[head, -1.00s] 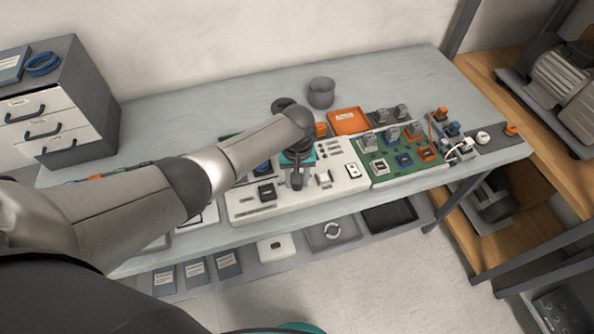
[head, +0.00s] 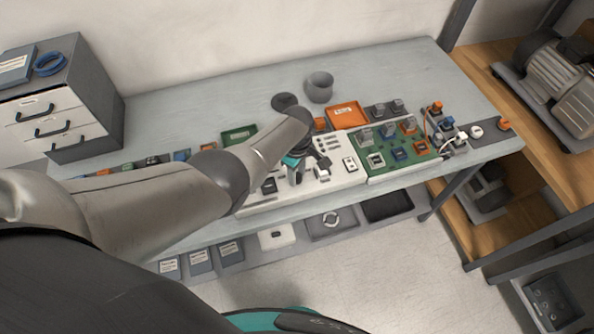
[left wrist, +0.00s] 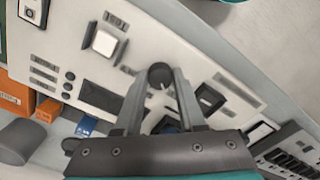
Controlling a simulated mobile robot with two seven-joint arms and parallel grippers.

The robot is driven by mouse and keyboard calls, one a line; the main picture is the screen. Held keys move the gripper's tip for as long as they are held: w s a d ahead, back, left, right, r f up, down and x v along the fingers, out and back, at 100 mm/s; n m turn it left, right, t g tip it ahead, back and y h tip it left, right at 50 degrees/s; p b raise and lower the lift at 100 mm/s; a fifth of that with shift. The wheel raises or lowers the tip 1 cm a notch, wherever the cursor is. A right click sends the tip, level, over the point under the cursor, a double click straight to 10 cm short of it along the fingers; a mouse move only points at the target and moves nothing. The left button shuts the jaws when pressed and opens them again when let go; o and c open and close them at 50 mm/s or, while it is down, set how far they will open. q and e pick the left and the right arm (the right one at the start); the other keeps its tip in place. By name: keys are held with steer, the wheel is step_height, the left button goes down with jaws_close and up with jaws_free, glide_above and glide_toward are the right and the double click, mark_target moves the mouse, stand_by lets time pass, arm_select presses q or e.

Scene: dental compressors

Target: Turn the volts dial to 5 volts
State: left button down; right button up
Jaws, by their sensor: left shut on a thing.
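The black round volts dial (left wrist: 160,74), with a pale pointer mark, sits on a white panel (left wrist: 62,30) in the left wrist view. My left gripper (left wrist: 160,80) has one finger on each side of the dial and is shut on it. The dial's scale cannot be read. In the head view my left gripper (head: 296,176) points down at the white panel (head: 342,180), and my arm and hand hide the dial. My right gripper is not in view.
A white rocker switch (left wrist: 104,42) and a black square part (left wrist: 209,97) flank the dial. A green board (head: 384,168) with several blocks lies to the right. A grey cup (head: 319,88) and an orange tray (head: 347,116) stand behind.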

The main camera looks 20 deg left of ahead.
arm_select(q)
steer(key=shift+w+a+n, duration=0.1)
steer(key=shift+n, duration=0.5)
steer(key=c, duration=0.5)
jaws_free()
steer(key=shift+r, duration=0.1)
step_height(320, 180, up, 2)
steer(key=shift+r+p, duration=0.15)
steer(key=shift+p, duration=0.9)
steer(key=shift+r, duration=1.15)
step_height(320, 180, up, 11)
steer(key=shift+f, duration=0.2)
